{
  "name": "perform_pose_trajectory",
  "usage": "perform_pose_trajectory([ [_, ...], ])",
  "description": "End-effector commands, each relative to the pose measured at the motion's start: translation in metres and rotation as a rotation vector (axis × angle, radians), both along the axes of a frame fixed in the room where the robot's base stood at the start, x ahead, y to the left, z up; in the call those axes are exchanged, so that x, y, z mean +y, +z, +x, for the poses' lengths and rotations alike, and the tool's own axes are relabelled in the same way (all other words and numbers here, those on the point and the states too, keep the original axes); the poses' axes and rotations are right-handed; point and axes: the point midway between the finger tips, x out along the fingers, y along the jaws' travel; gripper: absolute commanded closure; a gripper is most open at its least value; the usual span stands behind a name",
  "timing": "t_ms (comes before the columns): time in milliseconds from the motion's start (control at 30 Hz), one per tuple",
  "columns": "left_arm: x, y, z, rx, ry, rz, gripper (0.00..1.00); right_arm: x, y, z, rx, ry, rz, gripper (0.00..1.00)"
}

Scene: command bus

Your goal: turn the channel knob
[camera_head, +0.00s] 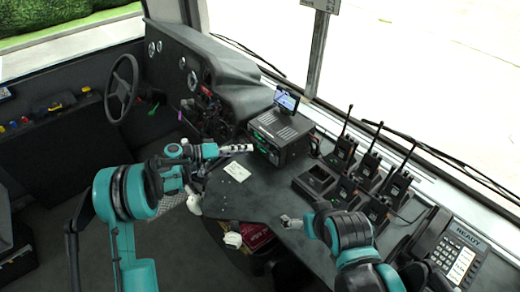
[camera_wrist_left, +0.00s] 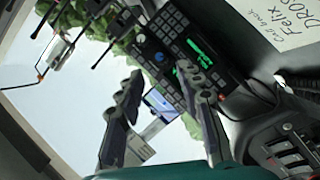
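The dark radio unit (camera_head: 280,135) stands on the desk under the windscreen, its lit green front facing my left arm. In the left wrist view the radio's face (camera_wrist_left: 178,35) shows a keypad, green displays and a small round blue knob (camera_wrist_left: 160,57). My left gripper (camera_head: 250,148) points at the radio's front from the left. In the wrist view its two fingers (camera_wrist_left: 160,73) are spread and empty, with the knob seen just beyond the tips. No contact can be made out. My right gripper (camera_head: 287,221) is over the desk's front edge, away from the radio; its finger opening is too small to tell.
A small screen (camera_head: 287,99) sits above the radio. Several handheld radios (camera_head: 345,150) with antennas stand in chargers at the right. A paper note (camera_head: 237,171) lies on the desk. A desk phone (camera_head: 452,255) is at the far right, a steering wheel (camera_head: 122,87) at the left.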

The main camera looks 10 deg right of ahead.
Motion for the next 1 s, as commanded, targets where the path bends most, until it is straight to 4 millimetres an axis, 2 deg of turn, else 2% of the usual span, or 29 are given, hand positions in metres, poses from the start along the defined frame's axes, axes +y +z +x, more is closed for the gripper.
perform_pose_trajectory([
  [200, -0.036, -0.010, 0.006, 0.000, -0.004, 0.001, 0.64, 0.000, -0.014, 0.000, 0.000, 0.000, 0.000, 0.00],
  [400, -0.060, -0.015, 0.012, 0.001, -0.001, 0.002, 0.64, 0.000, -0.021, 0.000, 0.000, 0.000, 0.000, 0.00],
  [767, -0.066, -0.015, 0.014, 0.001, 0.001, 0.002, 0.64, 0.000, -0.021, 0.000, 0.000, 0.000, 0.000, 0.00],
  [900, -0.066, -0.015, 0.014, 0.001, 0.000, 0.002, 0.98, 0.000, -0.021, 0.000, 0.000, 0.000, 0.000, 0.00],
  [1000, -0.066, -0.015, 0.014, 0.001, 0.000, 0.002, 1.00, 0.000, -0.022, 0.000, 0.000, 0.000, 0.000, 0.00],
])
